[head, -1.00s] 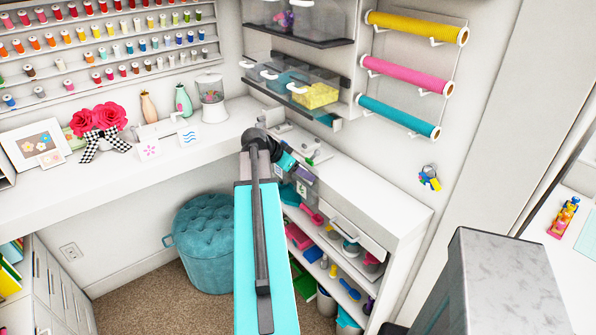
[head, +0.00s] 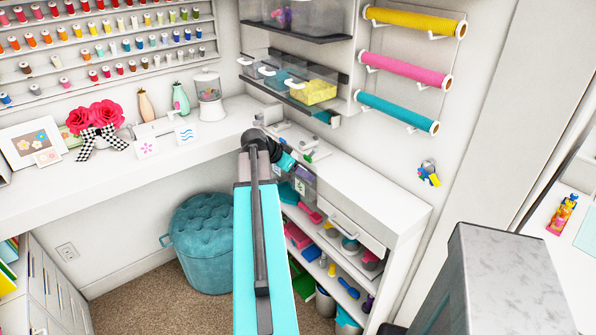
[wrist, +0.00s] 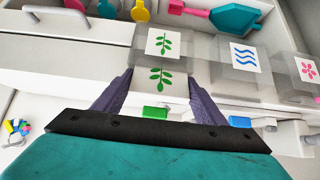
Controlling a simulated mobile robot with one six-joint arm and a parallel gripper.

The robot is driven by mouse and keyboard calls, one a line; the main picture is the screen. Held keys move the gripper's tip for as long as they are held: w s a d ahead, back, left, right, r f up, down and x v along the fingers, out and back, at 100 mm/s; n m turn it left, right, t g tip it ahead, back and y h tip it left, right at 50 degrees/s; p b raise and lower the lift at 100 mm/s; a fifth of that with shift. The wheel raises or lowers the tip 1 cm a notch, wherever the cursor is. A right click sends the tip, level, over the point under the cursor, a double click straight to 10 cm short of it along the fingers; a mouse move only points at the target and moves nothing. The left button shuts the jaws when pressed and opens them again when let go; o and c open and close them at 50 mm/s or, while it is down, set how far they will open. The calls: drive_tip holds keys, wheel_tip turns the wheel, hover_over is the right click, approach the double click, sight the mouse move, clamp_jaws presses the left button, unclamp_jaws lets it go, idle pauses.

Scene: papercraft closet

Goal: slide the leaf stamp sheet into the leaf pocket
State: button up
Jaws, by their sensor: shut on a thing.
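In the wrist view, my gripper (wrist: 158,100) has its two purple-grey fingers on either side of the leaf stamp sheet (wrist: 175,88), a white sheet with a green leaf print. The clear leaf pocket (wrist: 200,48), with a white leaf label, is just beyond the fingertips. The sheet's far edge meets the pocket's near edge in the picture; I cannot tell whether it is inside. In the head view, the leaf pocket (head: 300,187) shows beside my arm's end, and the sheet cannot be made out.
A wave-labelled pocket (wrist: 244,58) and a pink-flower-labelled pocket (wrist: 307,69) stand to the right of the leaf pocket. A green block (wrist: 155,113) and a blue block (wrist: 240,121) lie nearer. An open drawer with scoops (wrist: 235,18) is behind.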

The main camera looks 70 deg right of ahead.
drive_tip(key=o, duration=1.1)
drive_tip(key=shift+s+a+f, duration=0.15)
drive_tip(key=shift+s+f, duration=0.05)
drive_tip(key=shift+f, duration=0.3)
drive_tip(key=shift+a+r, duration=0.1)
drive_tip(key=shift+d+r+b+v, duration=0.1)
drive_tip(key=shift+b+v, duration=0.4)
drive_tip(key=shift+v, duration=1.9)
drive_tip(key=shift+d+r+b+v, duration=0.1)
drive_tip(key=shift+b+v, duration=0.35)
drive_tip(key=shift+v, duration=1.9)
drive_tip(key=shift+d+b+v, duration=0.15)
drive_tip(key=shift+b+v, duration=0.35)
drive_tip(key=shift+v, duration=1.9)
drive_tip(key=shift+w, duration=0.1)
drive_tip(key=shift+w, duration=0.1)
